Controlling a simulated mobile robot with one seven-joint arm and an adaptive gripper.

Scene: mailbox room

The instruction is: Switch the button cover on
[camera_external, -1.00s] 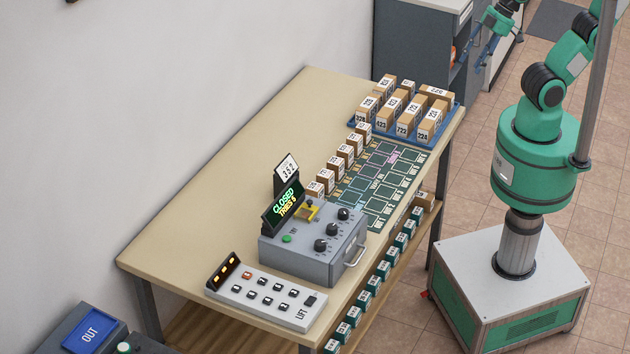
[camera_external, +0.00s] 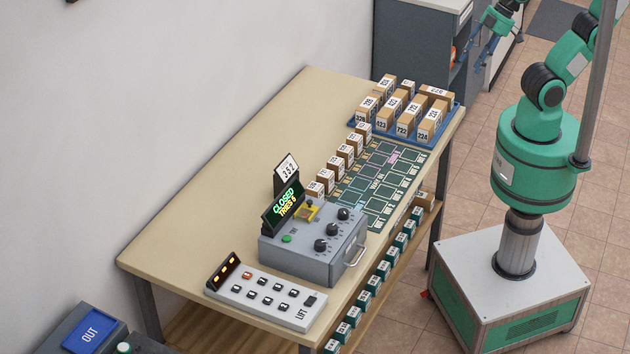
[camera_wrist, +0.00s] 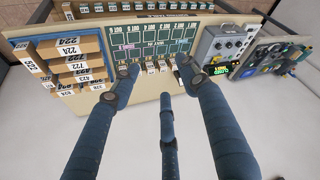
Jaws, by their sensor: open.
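A grey control box (camera_external: 312,262) stands on the table near its front edge, with a small yellow cover-like piece (camera_external: 306,209) on its top. A green button (camera_external: 287,239) and several black knobs are on the same top. A dark display (camera_external: 283,204) behind it reads "CLOSED". The box also shows small at the right in the wrist view (camera_wrist: 226,42); the yellow piece is too small there to judge its position. My gripper (camera_wrist: 156,82) is open and empty, its dark fingers spread well apart. It is away from the box, touching nothing visible.
A blue tray of numbered parcels (camera_external: 450,128) stands at the table's far end. A green slot board (camera_external: 383,180) with parcels along it lies between. A white LIFT panel (camera_external: 260,304) sits near the box. The table (camera_external: 225,190) is clear along the wall.

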